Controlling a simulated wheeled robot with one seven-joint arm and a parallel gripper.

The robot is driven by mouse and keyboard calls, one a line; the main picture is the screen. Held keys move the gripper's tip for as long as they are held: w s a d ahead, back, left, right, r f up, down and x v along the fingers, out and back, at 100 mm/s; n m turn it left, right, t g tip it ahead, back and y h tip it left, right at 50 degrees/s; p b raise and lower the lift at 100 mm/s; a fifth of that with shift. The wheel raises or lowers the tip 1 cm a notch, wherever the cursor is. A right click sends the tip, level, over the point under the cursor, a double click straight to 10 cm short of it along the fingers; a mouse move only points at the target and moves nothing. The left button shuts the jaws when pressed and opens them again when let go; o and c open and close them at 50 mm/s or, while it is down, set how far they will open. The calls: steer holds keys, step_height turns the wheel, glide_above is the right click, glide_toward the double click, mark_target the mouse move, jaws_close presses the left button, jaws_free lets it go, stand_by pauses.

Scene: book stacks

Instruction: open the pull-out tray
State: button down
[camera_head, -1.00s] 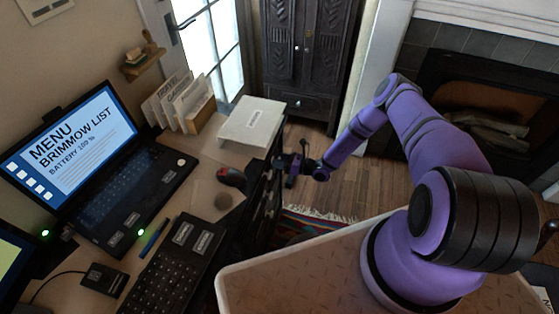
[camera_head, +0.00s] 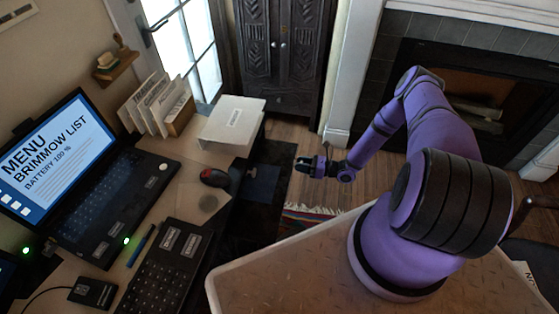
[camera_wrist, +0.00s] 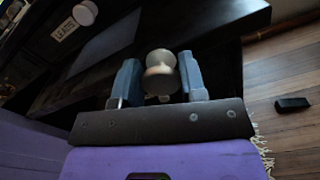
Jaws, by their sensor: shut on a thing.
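The pull-out tray (camera_head: 270,212) is a dark panel that reaches out from under the desk's right side in the head view. A flat blue-grey piece (camera_head: 262,184) lies on it. My gripper (camera_head: 318,166) is at the tray's outer edge. In the wrist view, a pale rounded knob (camera_wrist: 160,72) sits between the two blue-grey fingers of my gripper (camera_wrist: 158,82), which are shut on it. The dark tray surface (camera_wrist: 205,25) shows behind the knob. The tray's inner end is hidden under the desk.
The desk holds a laptop (camera_head: 85,170), a red and black mouse (camera_head: 214,178), a keyboard (camera_head: 165,270) and a white box (camera_head: 232,122). A striped rug (camera_head: 303,217) lies on the floor. A small dark block (camera_wrist: 292,103) lies on bare floor. A dark cabinet stands behind.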

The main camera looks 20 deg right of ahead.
steer(key=v, duration=1.5)
steer(key=shift+s+d, duration=0.2)
steer(key=shift+d, duration=0.15)
steer(key=c, duration=0.7)
jaws_free()
steer(key=v, duration=1)
steer(key=shift+s+d, duration=0.25)
steer(key=shift+d, duration=0.05)
